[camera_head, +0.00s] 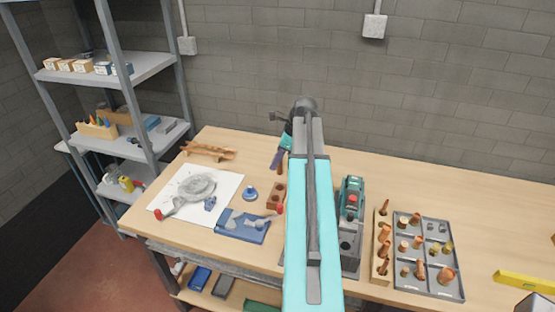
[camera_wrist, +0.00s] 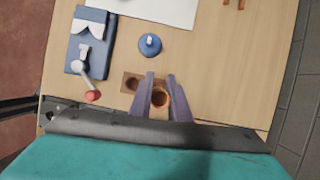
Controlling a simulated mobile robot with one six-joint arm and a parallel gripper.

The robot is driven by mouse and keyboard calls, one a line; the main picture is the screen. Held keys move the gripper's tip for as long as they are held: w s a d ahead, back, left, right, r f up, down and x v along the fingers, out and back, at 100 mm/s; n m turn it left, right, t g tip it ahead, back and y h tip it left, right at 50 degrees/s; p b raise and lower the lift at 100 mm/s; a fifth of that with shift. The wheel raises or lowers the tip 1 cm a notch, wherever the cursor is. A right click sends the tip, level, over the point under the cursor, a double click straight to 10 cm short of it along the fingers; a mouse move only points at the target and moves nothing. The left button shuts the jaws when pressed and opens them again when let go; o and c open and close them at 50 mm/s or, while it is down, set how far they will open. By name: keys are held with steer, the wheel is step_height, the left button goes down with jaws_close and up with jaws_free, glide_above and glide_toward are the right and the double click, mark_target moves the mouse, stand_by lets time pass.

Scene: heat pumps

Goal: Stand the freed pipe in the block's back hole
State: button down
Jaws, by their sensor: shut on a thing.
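My gripper (camera_wrist: 161,88) has its two purple fingers closed on a copper pipe (camera_wrist: 160,98), whose round open end faces the wrist camera. The brown block (camera_wrist: 130,76) lies beyond the fingers, with one dark hole showing left of them. The fingers and pipe cover the rest of the block, so I cannot tell whether the pipe is above a hole or in it. In the head view the gripper (camera_head: 278,158) is over the table behind the wooden block (camera_head: 275,196); the pipe is not clear there.
A blue tray (camera_head: 243,234) with white parts and a blue round item (camera_head: 250,193) lie left of the block. A white sheet (camera_head: 228,188) is further left. A green machine (camera_head: 352,192), a wooden rack (camera_head: 381,230) and a grey tray of copper fittings (camera_head: 430,282) stand right.

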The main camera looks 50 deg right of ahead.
steer(key=shift+f, duration=0.1)
stand_by(0.3)
steer(key=shift+f+b, duration=0.7)
steer(key=shift+f, duration=2.1)
steer(key=shift+f+b, duration=0.7)
steer(key=shift+f, duration=1.35)
stand_by(0.7)
steer(key=c, duration=1.6)
jaws_free()
steer(key=shift+f, duration=0.1)
steer(key=shift+a, duration=0.1)
steer(key=shift+s+f, duration=0.1)
